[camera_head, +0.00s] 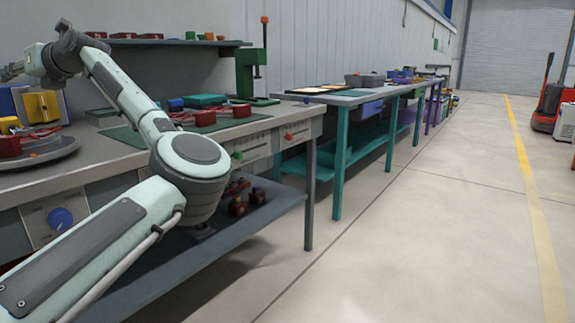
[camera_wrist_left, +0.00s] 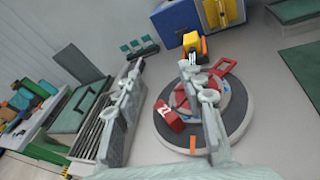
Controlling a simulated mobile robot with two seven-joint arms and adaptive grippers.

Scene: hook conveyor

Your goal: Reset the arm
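My left arm (camera_head: 195,165) comes in from the bottom left of the head view, bends at the elbow beside the bench edge, and reaches back to the upper left. My left gripper (camera_head: 12,72) shows small at the far left edge, raised above the bench. In the left wrist view its two fingers (camera_wrist_left: 162,66) are spread apart, with nothing held between them. Below and beyond them is a round grey turntable (camera_wrist_left: 239,130) with a red part (camera_wrist_left: 168,116) on it. My right arm and gripper are not in view.
The grey bench (camera_head: 95,160) carries red parts and a green press (camera_head: 246,75). A blue and yellow box (camera_wrist_left: 220,12) stands behind the turntable. A teal table (camera_head: 337,160) stands further along the wall.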

